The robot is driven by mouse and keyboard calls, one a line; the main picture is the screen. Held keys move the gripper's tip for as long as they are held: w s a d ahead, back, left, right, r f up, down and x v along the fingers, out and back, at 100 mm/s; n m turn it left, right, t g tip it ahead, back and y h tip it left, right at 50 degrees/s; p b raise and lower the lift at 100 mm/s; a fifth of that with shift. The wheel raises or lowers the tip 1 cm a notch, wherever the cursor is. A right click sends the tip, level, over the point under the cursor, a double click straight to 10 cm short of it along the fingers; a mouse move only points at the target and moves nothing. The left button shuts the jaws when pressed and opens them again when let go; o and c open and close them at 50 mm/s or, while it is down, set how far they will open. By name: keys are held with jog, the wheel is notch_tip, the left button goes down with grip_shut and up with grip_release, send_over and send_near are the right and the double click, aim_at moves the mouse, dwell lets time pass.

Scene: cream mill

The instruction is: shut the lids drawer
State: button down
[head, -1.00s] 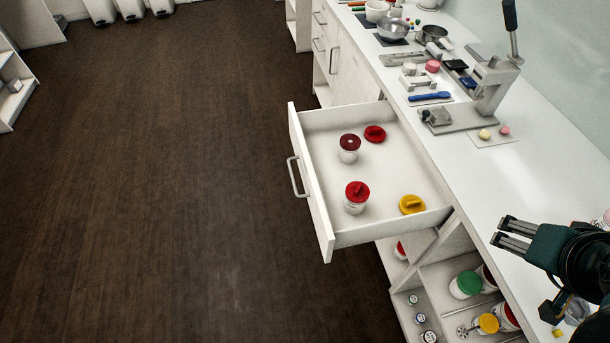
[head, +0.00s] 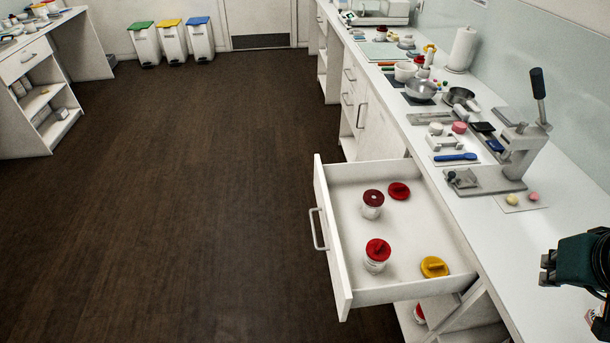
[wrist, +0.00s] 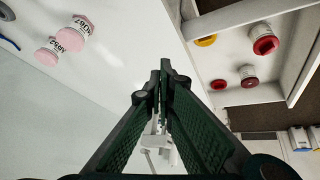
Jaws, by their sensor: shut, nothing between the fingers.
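The lids drawer (head: 343,200) is pulled well out from the white counter in the head view. It holds a dark-red-lidded jar (head: 372,204), a red-lidded jar (head: 377,256), a loose red lid (head: 399,191) and a loose yellow lid (head: 434,267). Its handle (head: 317,229) is on the outer front face. My gripper (head: 546,269) is at the right, over the counter side, apart from the drawer. In the wrist view my gripper (wrist: 160,84) has its fingers together with nothing between them, and the open drawer (wrist: 240,42) shows at upper right.
A lever press (head: 520,150) and small tools stand on the counter (head: 560,215) behind the drawer. Two pink-lidded jars (wrist: 64,40) show in the wrist view. An open shelf (head: 470,318) is under the drawer. The dark floor (head: 200,190) left of the drawer is clear.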

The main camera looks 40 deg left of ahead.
jog(key=w+a+n+g+p, duration=0.1)
jog(key=w+a+n, duration=0.3)
jog(key=w+a, duration=0.55)
jog(key=w+a+n+g+h, duration=0.1)
jog(key=w+a+n, duration=0.35)
jog(key=a, duration=1.05)
jog(key=w+a+n+g+p, duration=0.1)
jog(key=w+a+n, duration=0.3)
jog(key=w+a, duration=0.55)
jog(key=s+a+f+n+h+p, duration=0.1)
jog(key=s+a+f+n, duration=0.2)
jog(key=a, duration=0.9)
jog(key=a+f+n, duration=0.3)
jog(key=a+f, duration=0.2)
jog(key=a, duration=0.7)
jog(key=s+a+f+n, duration=0.1)
jog(key=s+a+f, duration=0.2)
jog(key=a, duration=0.3)
jog(key=s+a+f+n+h, duration=0.1)
jog(key=s+a+f+n, duration=0.1)
jog(key=a+f, duration=0.4)
jog(key=s+a+f+n+p, duration=0.1)
jog(key=s+a+f, duration=0.3)
jog(key=a, duration=0.4)
jog(key=shift+s+f+n+h, duration=0.15)
jog(key=shift+n+h, duration=0.15)
jog(key=shift+n, duration=0.25)
jog(key=shift+f, duration=0.1)
